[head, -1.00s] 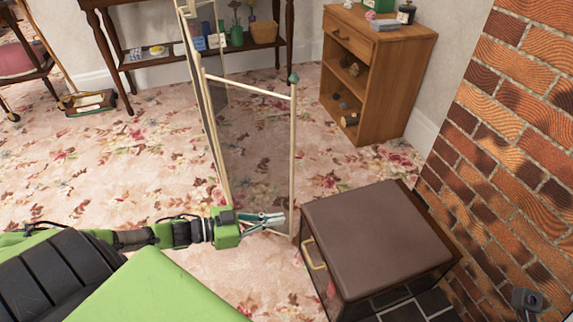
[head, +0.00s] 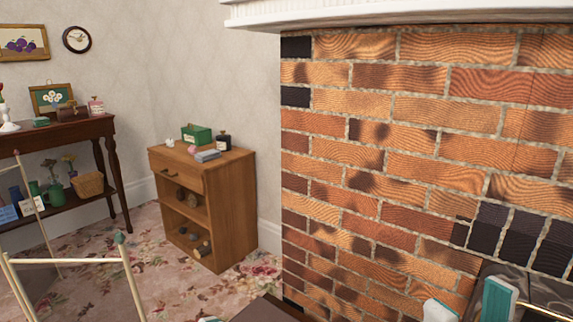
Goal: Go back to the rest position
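My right gripper (head: 468,304) is at the bottom right edge in front of the brick fireplace. Its two pale, teal-edged fingers stand apart, with nothing seen between them. Only a small pale tip at the bottom edge (head: 210,319) may belong to my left gripper; its fingers cannot be made out. The light wooden folding screen (head: 128,268) with a green-tipped post is at the lower left, its lower part cut off. No contact between either gripper and the screen is visible.
The brick fireplace (head: 400,125) with its white mantel (head: 400,13) fills the right side. A wooden cabinet (head: 235,205) stands at centre left. A dark side table (head: 85,130) bears ornaments. A dark brown top edge (head: 268,309) shows at the bottom. Floral carpet lies between.

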